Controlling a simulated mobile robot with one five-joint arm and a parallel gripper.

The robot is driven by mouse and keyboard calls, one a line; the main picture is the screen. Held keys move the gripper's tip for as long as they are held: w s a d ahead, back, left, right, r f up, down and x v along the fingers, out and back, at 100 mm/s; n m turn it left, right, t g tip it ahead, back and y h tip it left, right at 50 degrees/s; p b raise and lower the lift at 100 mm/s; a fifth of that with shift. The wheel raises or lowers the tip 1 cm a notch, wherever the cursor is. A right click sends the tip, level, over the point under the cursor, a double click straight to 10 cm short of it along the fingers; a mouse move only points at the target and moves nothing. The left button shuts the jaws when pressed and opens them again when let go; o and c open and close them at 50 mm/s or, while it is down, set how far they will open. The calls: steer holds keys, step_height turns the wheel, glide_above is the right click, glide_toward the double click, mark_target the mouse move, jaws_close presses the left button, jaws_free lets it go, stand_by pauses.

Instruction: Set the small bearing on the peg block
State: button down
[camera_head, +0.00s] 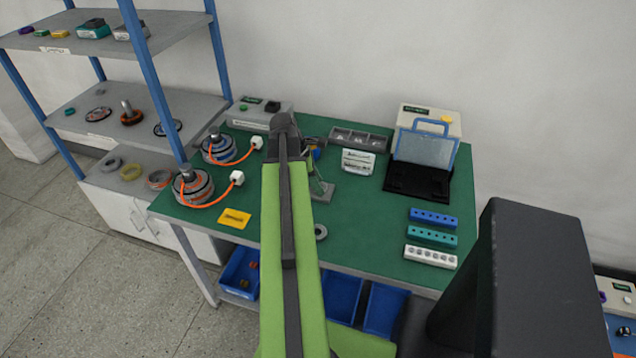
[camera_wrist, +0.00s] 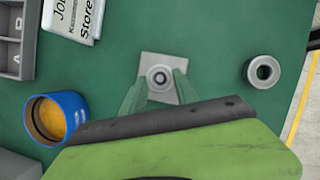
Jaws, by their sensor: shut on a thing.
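In the wrist view the small bearing (camera_wrist: 160,77) is a small grey ring with a dark centre. My gripper (camera_wrist: 161,84) has its pale green fingers shut on it, one on each side. The peg block (camera_wrist: 148,62), a light grey square plate, lies directly behind the ring. I cannot tell whether the ring sits on the peg or is held above it. In the head view the peg block (camera_head: 324,192) shows beside my green arm, which hides my gripper and the small bearing.
Another grey ring (camera_wrist: 263,72) lies on the green table right of the block; it also shows in the head view (camera_head: 320,232). A blue cylinder with an orange inside (camera_wrist: 57,118) lies left. A white labelled box (camera_head: 358,162) and grey compartment tray (camera_head: 358,139) stand behind.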

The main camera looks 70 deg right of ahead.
steer(key=c, duration=0.9)
jaws_free()
steer(key=shift+r+p, duration=0.25)
steer(key=shift+p, duration=0.15)
steer(key=p+v, duration=1)
steer(key=v, duration=0.1)
steer(key=shift+w+r+p, duration=0.25)
steer(key=shift+r+p, duration=0.05)
steer(key=shift+p, duration=0.1)
steer(key=shift+a, duration=0.1)
